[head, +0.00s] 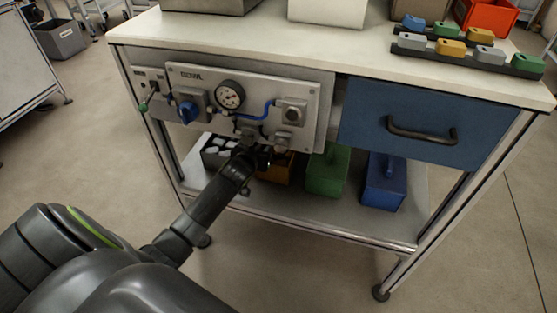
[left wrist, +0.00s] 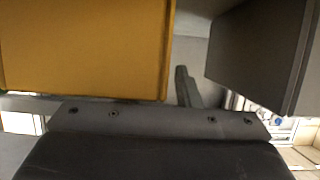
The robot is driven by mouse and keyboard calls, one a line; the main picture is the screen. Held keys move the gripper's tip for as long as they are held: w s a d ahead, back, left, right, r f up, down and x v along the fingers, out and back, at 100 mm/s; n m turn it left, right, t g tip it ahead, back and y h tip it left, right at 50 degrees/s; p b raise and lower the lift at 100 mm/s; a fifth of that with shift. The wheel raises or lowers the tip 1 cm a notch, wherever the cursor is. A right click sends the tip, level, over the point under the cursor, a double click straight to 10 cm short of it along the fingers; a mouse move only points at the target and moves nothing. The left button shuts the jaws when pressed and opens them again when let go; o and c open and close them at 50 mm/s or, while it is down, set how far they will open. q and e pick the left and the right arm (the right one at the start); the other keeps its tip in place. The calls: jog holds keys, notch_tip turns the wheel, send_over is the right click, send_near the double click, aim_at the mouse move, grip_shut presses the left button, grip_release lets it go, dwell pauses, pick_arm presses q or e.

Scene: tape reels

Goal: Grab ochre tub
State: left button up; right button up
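The ochre tub (head: 276,172) stands on the lower shelf of the bench, between a dark tote and a green tub, partly hidden by my left gripper. In the left wrist view the ochre tub (left wrist: 85,50) fills the upper left, very close to the camera. My left gripper (head: 262,157) is right at the ochre tub, under the gauge panel. In the left wrist view one finger (left wrist: 186,88) shows in the gap beside the tub. The other finger is not visible, so I cannot tell its opening or whether it touches. My right gripper is not in view.
A dark tote (head: 215,150) stands left of the ochre tub and also shows in the left wrist view (left wrist: 262,50). A green tub (head: 327,172) and a blue tub (head: 384,183) stand to the right. The gauge panel (head: 247,108) and blue drawer (head: 425,125) hang above the shelf.

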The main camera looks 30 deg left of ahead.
pick_arm(q)
jog(key=shift+c, duration=0.3)
grip_shut()
jog(key=shift+r, duration=0.1)
dwell(1.1)
